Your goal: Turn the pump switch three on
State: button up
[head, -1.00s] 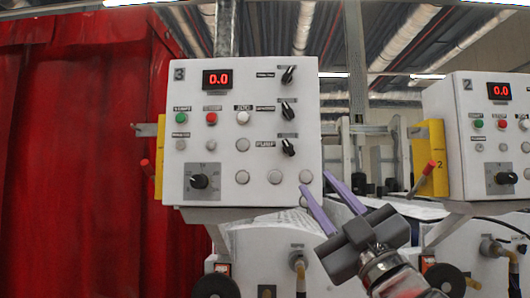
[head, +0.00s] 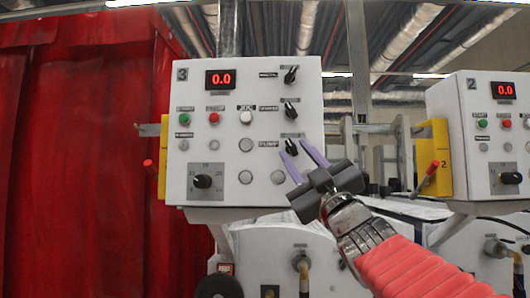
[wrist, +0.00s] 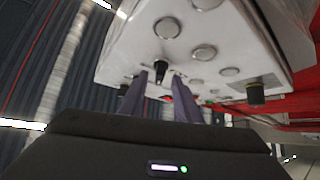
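The pump switch (head: 291,147) is a black rotary knob beside the PUMP label on the white control panel marked 3 (head: 245,75). It is the lowest of three knobs in the panel's right column, and it tilts toward the upper left. My gripper (head: 294,149) has two purple fingers, spread apart, and overlaps the panel's lower right in the head view. The knob appears between its fingertips there. In the wrist view, a black knob (wrist: 161,69) also shows between the open fingers, just past their tips. I cannot tell whether they touch it.
Panel 3 also bears a red 0.0 display (head: 220,79), green and red buttons, and a larger knob (head: 203,181) at lower left. Panel 2 (head: 490,135) stands to the right. A yellow bracket with a red-tipped lever (head: 435,165) lies between. A red curtain (head: 75,150) hangs left.

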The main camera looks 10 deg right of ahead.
jog(key=shift+x, duration=0.85)
jog(key=shift+c, duration=0.5)
grip_shut()
jog(key=shift+d, duration=0.1)
